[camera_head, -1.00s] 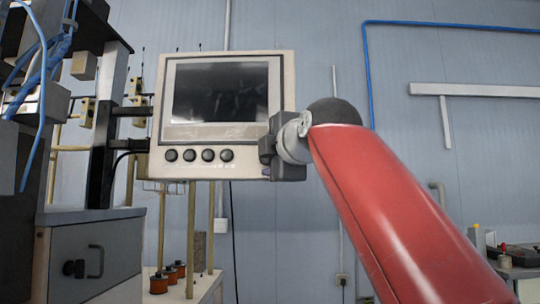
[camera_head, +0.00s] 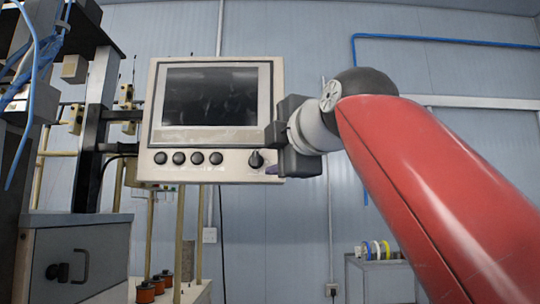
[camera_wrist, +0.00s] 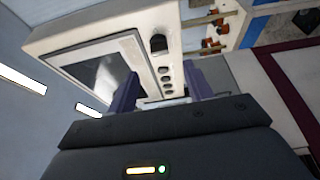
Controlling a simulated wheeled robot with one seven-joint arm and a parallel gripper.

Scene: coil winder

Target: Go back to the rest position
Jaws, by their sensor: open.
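My gripper (camera_wrist: 158,88) is open in the wrist view, with its two dark fingers apart near the lower edge of the control panel (camera_wrist: 100,40). Nothing shows held between the fingers. In the head view my gripper (camera_head: 278,160) is beside the right edge of the control panel (camera_head: 152,130), close to a dark knob (camera_head: 256,159) at its lower right. I cannot tell whether a finger touches the panel. The panel has a dark screen (camera_head: 210,95) and a row of black buttons (camera_head: 188,158).
A grey cabinet (camera_head: 100,245) with a handle stands at the lower left. Copper-coloured spools (camera_head: 147,292) sit below the panel. Coloured rolls (camera_head: 374,249) rest on a grey cabinet at the right.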

